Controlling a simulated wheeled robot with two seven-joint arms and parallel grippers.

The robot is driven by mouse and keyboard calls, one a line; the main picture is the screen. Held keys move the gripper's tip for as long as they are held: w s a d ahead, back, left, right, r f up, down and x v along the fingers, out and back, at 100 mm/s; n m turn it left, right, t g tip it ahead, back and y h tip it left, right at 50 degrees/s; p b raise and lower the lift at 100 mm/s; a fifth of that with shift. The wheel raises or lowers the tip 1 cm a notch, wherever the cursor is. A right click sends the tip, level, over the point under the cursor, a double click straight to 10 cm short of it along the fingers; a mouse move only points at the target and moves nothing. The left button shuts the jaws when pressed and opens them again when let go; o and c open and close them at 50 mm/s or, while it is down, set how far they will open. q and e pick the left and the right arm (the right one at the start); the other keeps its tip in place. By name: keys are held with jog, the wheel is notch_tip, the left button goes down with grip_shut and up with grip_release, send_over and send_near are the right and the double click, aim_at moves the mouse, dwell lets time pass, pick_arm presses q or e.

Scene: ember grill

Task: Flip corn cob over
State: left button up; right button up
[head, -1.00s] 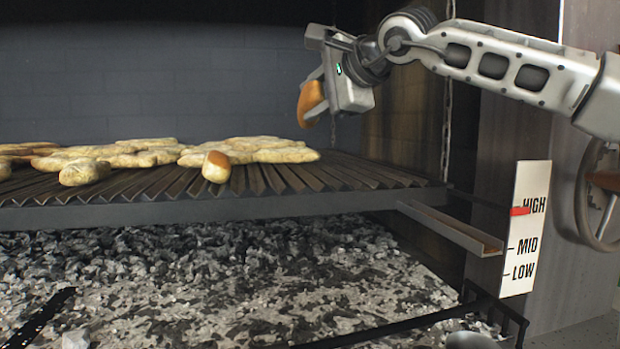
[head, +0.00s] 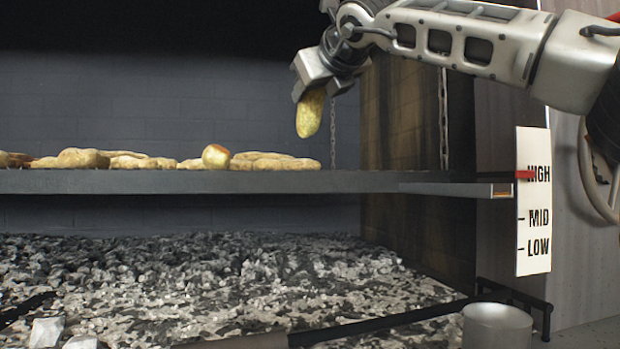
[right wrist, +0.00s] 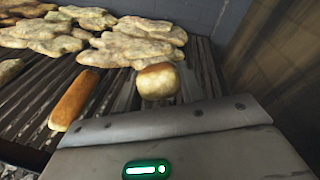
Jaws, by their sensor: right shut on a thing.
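In the head view, my right gripper (head: 313,85) is shut on a yellow, elongated piece, seemingly the corn cob (head: 310,115). The cob hangs below the jaws, slightly tilted, above the right part of the grate (head: 350,182) and clear of it. Its yellow side faces the head camera. In the right wrist view, the gripper housing (right wrist: 190,140) fills the bottom, and I cannot make out the held cob there. My left gripper is not in view.
Several pale pieces (head: 130,160) lie on the grate. One piece with a browned end (head: 215,156) is near its front. In the wrist view, a brown elongated piece (right wrist: 75,100) and a brown-topped piece (right wrist: 157,80) lie closest. Coals (head: 220,270) lie below; a chain (head: 443,120) hangs right.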

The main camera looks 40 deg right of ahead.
aim_at(310, 117)
jog(key=m, duration=0.1)
jog(key=m+g+h+p, duration=0.1)
jog(key=m, duration=0.1)
jog(key=shift+w+r+h, duration=0.15)
jog(key=shift+r+h, duration=0.15)
jog(key=shift+r, duration=0.05)
jog(key=m+p, duration=0.1)
jog(key=m, duration=0.1)
jog(key=m+g+h+p, duration=0.1)
jog(key=m, duration=0.1)
jog(key=shift+r, duration=0.3)
jog(key=f+b, duration=0.1)
jog(key=w+d+f+b, duration=0.1)
jog(key=f, duration=0.1)
jog(key=f+b, duration=0.1)
jog(key=f, duration=0.1)
jog(key=shift+w+d, duration=0.15)
jog(key=shift+w, duration=0.25)
jog(key=shift+s+f+b, duration=0.1)
jog(key=shift+f+b, duration=0.35)
jog(key=shift+b, duration=0.05)
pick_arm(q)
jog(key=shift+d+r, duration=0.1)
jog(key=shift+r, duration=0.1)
pick_arm(e)
jog(key=shift+r, duration=0.1)
jog(key=o, duration=0.6)
jog(key=o, duration=0.5)
jog(key=shift+g, duration=0.3)
